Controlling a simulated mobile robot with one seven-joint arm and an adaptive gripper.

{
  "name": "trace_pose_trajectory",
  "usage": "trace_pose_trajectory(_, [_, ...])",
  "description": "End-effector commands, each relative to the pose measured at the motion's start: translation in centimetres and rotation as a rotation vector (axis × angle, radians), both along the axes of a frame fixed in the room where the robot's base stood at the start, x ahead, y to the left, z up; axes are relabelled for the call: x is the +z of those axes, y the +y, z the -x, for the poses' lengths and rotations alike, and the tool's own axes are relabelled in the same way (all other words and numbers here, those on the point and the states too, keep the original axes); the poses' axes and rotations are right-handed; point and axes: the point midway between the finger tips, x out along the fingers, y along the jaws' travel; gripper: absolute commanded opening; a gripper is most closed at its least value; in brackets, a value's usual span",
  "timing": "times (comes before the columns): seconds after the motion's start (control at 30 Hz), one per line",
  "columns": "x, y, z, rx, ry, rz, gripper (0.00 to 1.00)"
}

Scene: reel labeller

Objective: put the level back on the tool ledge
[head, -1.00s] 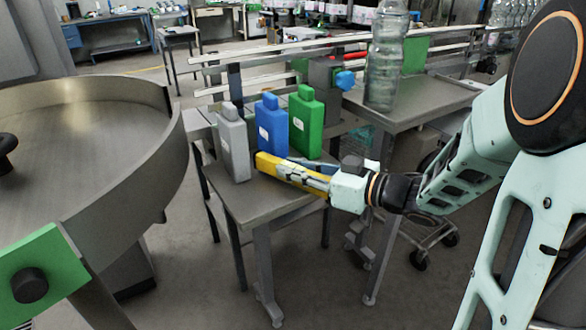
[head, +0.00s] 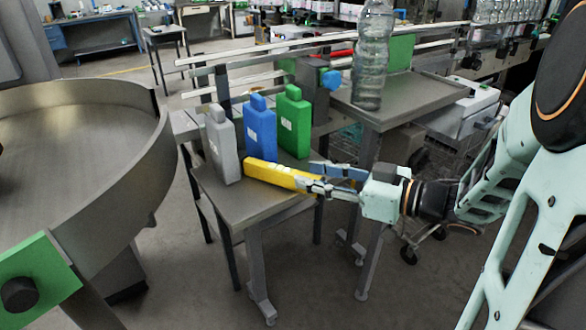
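The yellow level (head: 272,174) lies on the top of a small grey table (head: 252,208), in front of the bottles, its right end toward my gripper. I cannot tell whether this table is the tool ledge. My gripper (head: 307,175) is at the right end of the level with its two fingers spread apart. The near finger overlaps the level's right end in the picture, and the far finger stands clear behind it. I cannot tell whether the near finger touches the level.
Grey (head: 222,146), blue (head: 260,132) and green (head: 294,124) bottles stand in a row just behind the level. A large clear bottle (head: 372,60) stands on a grey table (head: 415,103) farther right. A big round metal bowl (head: 150,160) takes up the left side.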

Motion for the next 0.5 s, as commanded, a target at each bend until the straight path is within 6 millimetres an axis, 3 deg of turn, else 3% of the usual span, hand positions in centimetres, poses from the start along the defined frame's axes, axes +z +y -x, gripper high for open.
trace_pose_trajectory(0.2, [0.5,-2.6,1.7,-0.001,0.000,0.000,0.34])
trace_pose_trajectory(0.5, [0.6,-3.2,2.1,0.000,0.001,-0.001,0.34])
